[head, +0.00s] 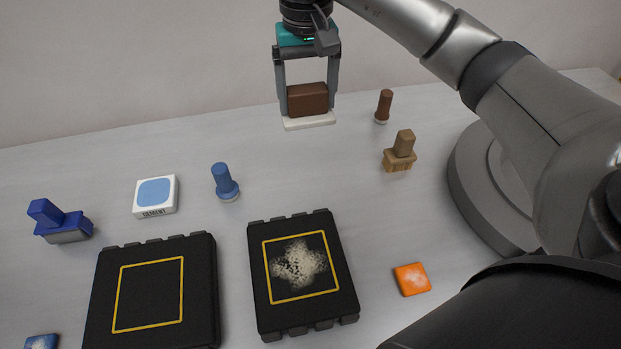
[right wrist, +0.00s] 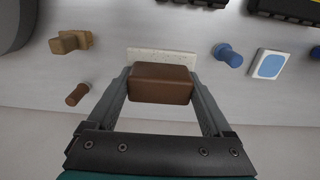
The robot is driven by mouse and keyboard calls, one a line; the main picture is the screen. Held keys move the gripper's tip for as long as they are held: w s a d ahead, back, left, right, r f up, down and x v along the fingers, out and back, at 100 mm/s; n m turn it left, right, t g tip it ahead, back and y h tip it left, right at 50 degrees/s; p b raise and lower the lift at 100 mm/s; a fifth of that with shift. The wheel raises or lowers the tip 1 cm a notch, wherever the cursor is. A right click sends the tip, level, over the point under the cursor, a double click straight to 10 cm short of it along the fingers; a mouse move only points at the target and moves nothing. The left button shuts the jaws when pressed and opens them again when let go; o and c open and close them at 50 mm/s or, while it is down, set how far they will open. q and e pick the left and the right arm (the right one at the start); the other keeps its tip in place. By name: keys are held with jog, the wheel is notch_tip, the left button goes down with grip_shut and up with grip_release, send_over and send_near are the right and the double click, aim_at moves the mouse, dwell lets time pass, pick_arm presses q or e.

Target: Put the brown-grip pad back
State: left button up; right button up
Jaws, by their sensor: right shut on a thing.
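The brown-grip pad (head: 308,99) has a brown block handle on a flat whitish pad. My right gripper (head: 308,97) is shut on its brown handle, with one finger on each side. The pad hangs level above the back of the table in the head view. In the right wrist view, the brown handle (right wrist: 160,83) sits between the fingers, with the speckled white pad (right wrist: 162,57) beyond it. My left gripper is not in view.
Two black panels with yellow squares (head: 154,294) (head: 303,271) lie in front; the right one bears a pale dusty patch. A blue stamp-like tool (head: 225,183), cement tin (head: 155,196), blue-handled brush (head: 60,222), wooden brush (head: 400,152), brown-handled tool (head: 383,106) and orange pad (head: 412,279) stand around.

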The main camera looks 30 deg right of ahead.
notch_tip(320, 180, down, 16)
jog(key=shift+r+b, duration=0.2)
jog(key=shift+b, duration=0.8)
notch_tip(320, 180, down, 4)
jog(key=shift+r+b, duration=0.1)
jog(key=shift+b, duration=0.3)
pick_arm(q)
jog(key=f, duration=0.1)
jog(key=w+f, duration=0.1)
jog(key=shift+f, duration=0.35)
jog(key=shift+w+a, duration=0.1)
pick_arm(e)
jog(key=shift+f, duration=0.3)
jog(key=o, duration=1.6)
jog(key=shift+r, duration=0.1)
jog(key=shift+c, duration=0.2)
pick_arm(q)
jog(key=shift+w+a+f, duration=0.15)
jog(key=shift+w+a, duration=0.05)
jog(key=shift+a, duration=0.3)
